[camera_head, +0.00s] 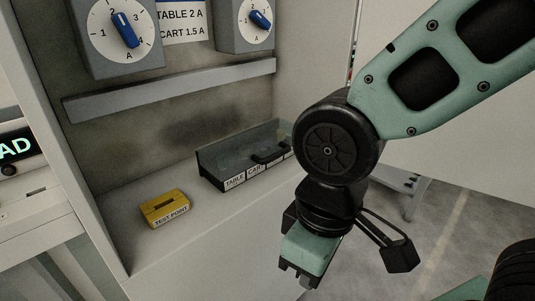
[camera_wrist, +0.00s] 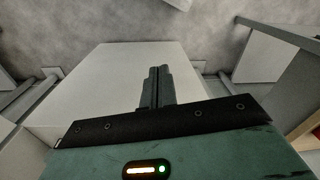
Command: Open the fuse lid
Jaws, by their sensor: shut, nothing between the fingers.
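A long grey box (camera_head: 222,180) with labels reading TABLE and CART sits on the shelf of the cabinet. A dark handle-like part (camera_head: 268,155) shows on its right half. The right end of the box is partly hidden by my arm. My gripper (camera_head: 300,279) is in front and to the right of the box, pointing down and apart from it. In the wrist view my gripper (camera_wrist: 157,88) has its two fingers together and empty, over a pale surface.
A yellow TEST POINT block (camera_head: 165,209) sits on the shelf left of the box. Two dials with blue knobs (camera_head: 125,29) and a grey ledge (camera_head: 175,90) are on the wall above. The shelf between block and front edge is clear. Grey floor (camera_head: 455,220) lies at right.

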